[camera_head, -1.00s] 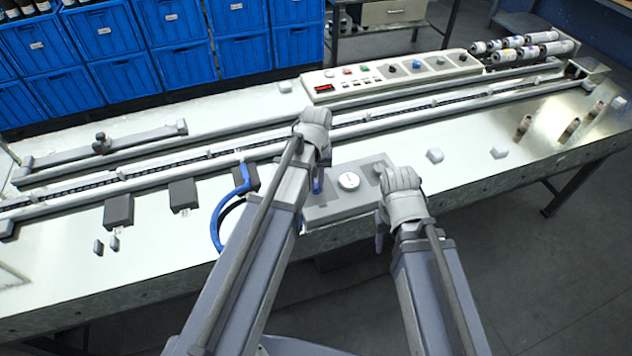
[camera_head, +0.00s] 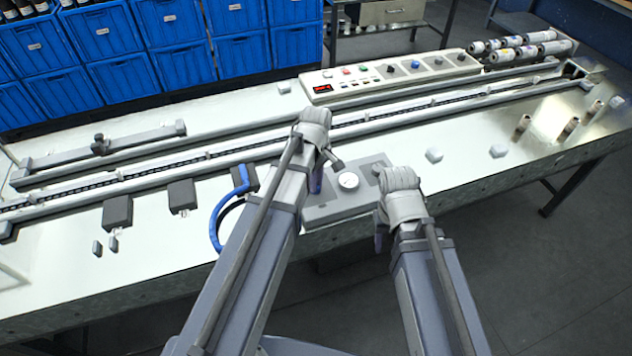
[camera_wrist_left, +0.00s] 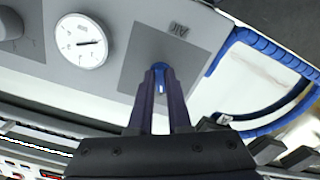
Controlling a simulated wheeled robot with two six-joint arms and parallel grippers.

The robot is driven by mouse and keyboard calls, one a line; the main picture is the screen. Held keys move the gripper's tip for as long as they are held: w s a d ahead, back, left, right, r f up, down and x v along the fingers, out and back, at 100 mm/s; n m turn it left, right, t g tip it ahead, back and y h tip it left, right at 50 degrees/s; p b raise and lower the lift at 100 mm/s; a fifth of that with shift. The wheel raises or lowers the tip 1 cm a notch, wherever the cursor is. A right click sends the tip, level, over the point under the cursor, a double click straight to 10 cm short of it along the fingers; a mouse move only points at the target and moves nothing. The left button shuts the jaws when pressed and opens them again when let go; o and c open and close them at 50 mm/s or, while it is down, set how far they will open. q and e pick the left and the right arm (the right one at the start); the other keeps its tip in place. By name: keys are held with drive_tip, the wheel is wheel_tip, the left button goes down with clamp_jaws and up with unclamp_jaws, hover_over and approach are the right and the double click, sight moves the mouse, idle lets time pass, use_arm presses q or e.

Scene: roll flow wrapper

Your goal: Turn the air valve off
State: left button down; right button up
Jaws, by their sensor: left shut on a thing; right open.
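The air valve sits on a grey plate marked AIR (camera_wrist_left: 205,48) in the left wrist view. My left gripper (camera_wrist_left: 160,72) is shut on its blue handle (camera_wrist_left: 160,84), and the fingers hide most of the handle. In the head view my left gripper (camera_head: 317,182) is at the left end of the grey panel box (camera_head: 330,212), with the valve hidden behind the wrist. A round white gauge (camera_head: 348,181) is beside it; its needle shows in the left wrist view (camera_wrist_left: 81,41). My right gripper (camera_head: 380,238) is open and empty at the box's right end.
A blue hose (camera_head: 217,220) curves left of the box. A long conveyor rail (camera_head: 220,158) runs behind, with a control panel (camera_head: 400,74) beyond it. Dark blocks (camera_head: 118,211) lie at left.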

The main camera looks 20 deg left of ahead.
use_arm(q)
drive_tip(key=shift+n, duration=0.5)
drive_tip(key=c, duration=0.9)
unclamp_jaws()
drive_tip(key=shift+o, duration=0.2)
drive_tip(key=shift+r, duration=0.1)
wheel_tip(320, 180, up, 8)
drive_tip(key=p, duration=0.8)
drive_tip(key=shift+f, duration=0.2)
